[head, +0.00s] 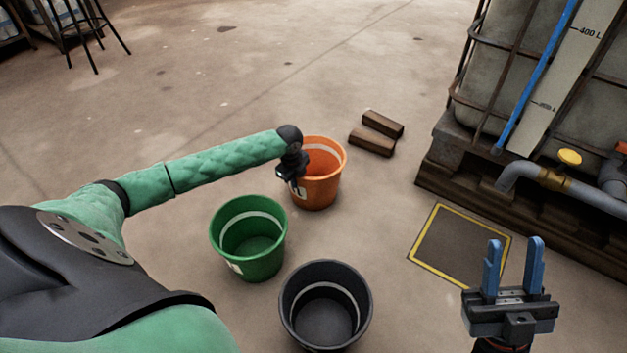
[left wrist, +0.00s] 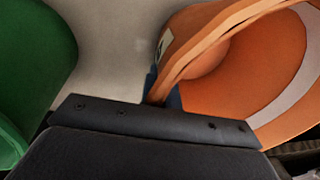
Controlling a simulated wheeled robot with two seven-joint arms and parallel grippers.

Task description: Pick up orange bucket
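The orange bucket (head: 324,182) stands upright at the far end of the row of buckets. It also fills the right of the left wrist view (left wrist: 230,90), with a pale band inside. My left gripper (head: 296,180) is at the near left side of its rim. In the left wrist view its blue fingertips (left wrist: 162,92) are close together, one on each side of the bucket's wall, so it looks shut on the rim. The head view hides the fingertips. Whether the bucket is off the floor is not clear. My right gripper (head: 513,273) is open and empty at the lower right.
A green bucket (head: 273,262) and a black bucket (head: 288,325) stand nearer. Two brown blocks (head: 383,123) lie just beyond the orange bucket. A yellow-edged dark square (head: 455,245) is on the floor. A caged tank on a pallet (head: 455,165) blocks the right. The floor behind is clear.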

